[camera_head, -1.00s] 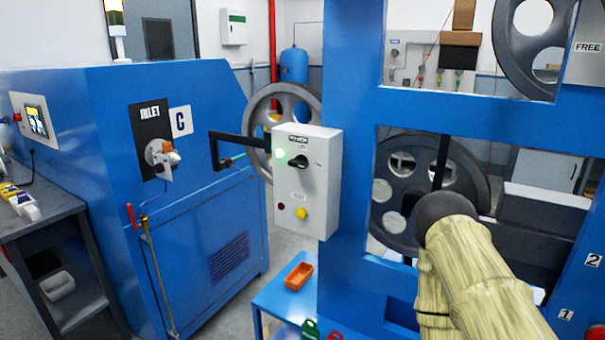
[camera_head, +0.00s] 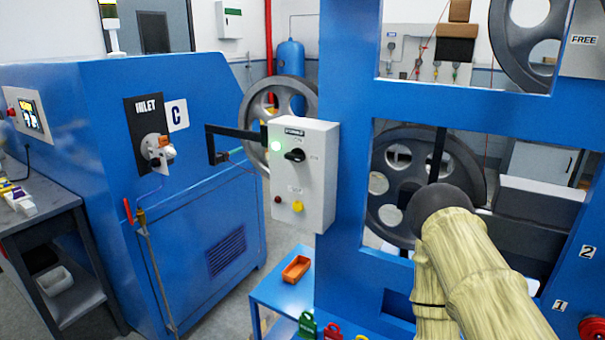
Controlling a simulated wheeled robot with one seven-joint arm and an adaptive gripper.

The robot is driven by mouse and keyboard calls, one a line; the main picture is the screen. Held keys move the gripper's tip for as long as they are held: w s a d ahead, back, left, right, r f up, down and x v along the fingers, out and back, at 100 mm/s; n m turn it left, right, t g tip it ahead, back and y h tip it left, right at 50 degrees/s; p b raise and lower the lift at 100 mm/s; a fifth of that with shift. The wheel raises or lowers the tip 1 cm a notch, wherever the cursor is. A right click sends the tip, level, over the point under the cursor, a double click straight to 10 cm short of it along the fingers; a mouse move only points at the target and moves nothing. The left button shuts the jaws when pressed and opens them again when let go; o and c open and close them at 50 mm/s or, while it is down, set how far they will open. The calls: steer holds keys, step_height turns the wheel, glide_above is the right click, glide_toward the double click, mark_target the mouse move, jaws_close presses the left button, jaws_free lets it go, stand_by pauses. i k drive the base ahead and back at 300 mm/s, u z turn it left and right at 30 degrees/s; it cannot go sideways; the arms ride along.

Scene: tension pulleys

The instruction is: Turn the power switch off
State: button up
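The power switch (camera_head: 294,155) is a black rotary knob on the front of a white control box (camera_head: 318,180). The box is mounted on the left post of the blue frame. A dark red button (camera_head: 277,199) and a yellow button (camera_head: 297,206) sit lower on the box. The knob's small labels are too blurred to read. A covered arm with a black rounded end is at the lower right, apart from the box. The gripper's fingers do not show.
A blue machine (camera_head: 100,200) with an inlet valve (camera_head: 158,150) stands at left. A low blue bench (camera_head: 268,292) below the box holds an orange tray (camera_head: 296,269) and padlocks (camera_head: 307,324). A black bracket (camera_head: 212,145) sticks out left of the box. The blue frame (camera_head: 345,235) stands between box and arm.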

mark_target(297, 155)
steer(key=k, duration=0.5)
steer(key=u, duration=2.3)
steer(key=i, duration=1.6)
steer(key=z, duration=2.75)
